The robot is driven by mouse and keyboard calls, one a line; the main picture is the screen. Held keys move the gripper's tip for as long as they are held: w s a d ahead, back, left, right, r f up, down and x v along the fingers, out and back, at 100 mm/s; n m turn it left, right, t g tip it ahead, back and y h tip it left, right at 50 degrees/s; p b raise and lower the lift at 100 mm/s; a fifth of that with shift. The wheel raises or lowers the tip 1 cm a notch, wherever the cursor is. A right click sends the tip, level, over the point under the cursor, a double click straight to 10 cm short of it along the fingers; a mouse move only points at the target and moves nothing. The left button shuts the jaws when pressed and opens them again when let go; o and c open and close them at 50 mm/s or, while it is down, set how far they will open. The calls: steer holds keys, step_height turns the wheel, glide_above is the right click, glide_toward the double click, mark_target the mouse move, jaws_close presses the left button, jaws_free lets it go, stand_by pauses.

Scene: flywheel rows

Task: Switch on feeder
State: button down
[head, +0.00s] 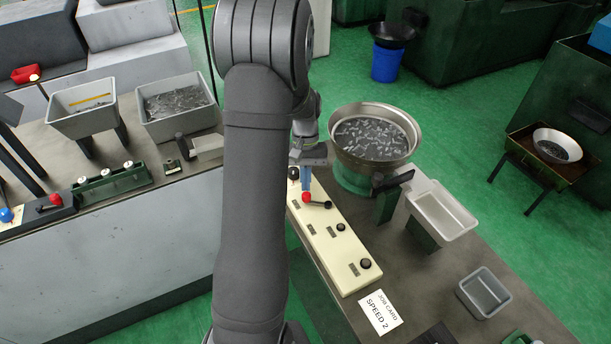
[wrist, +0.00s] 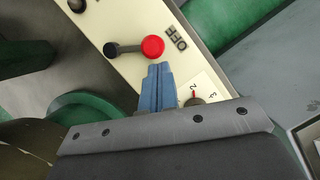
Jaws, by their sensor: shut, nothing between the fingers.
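The feeder is a round steel bowl (head: 412,152) on a green base, full of small metal parts. Beside it lies a cream control panel (head: 349,273). A lever with a red ball (head: 306,197) lies on the panel; the ball shows beside the printed word OFF in the wrist view (wrist: 153,47), its black pivot to the left. My gripper (head: 306,188) is shut and empty, its blue fingertips (wrist: 158,67) right beside the red ball; I cannot tell if they touch. A dial (wrist: 198,100) with a red mark near 2 is partly hidden by my gripper.
A job card (head: 380,312) reading SPEED 2 lies at the panel's near end. More black knobs (head: 341,227) sit along the panel. A pale tray (head: 461,215) and a grey bin (head: 484,294) stand to the right. Another bench with grey bins (head: 205,120) is at left.

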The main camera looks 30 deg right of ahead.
steer(key=shift+s+a+n, duration=0.25)
steer(key=shift+a+n, duration=0.15)
steer(key=shift+n, duration=0.3)
steer(key=shift+s+a+n+h, duration=0.3)
steer(key=shift+a+n+h, duration=0.15)
steer(key=shift+n, duration=0.25)
steer(key=n, duration=0.1)
steer(key=s+a+n+h, duration=0.1)
steer(key=n, duration=0.1)
steer(key=s+n, duration=0.1)
steer(key=shift+s+a+n+h, duration=0.2)
steer(key=shift+a+n+h, duration=0.1)
steer(key=shift+a+h, duration=0.05)
steer(key=s+n, duration=0.1)
steer(key=s+n+h, duration=0.1)
steer(key=n, duration=0.1)
steer(key=shift+s+a, duration=0.1)
steer(key=shift+a, duration=0.2)
steer(key=s+n, duration=0.1)
steer(key=n, duration=0.1)
steer(key=shift+s+n+h, duration=0.15)
steer(key=shift+n+h, duration=0.15)
steer(key=shift+h, duration=0.1)
steer(key=shift+s+t, duration=0.3)
steer(key=shift+s, duration=0.1)
steer(key=shift+s, duration=0.1)
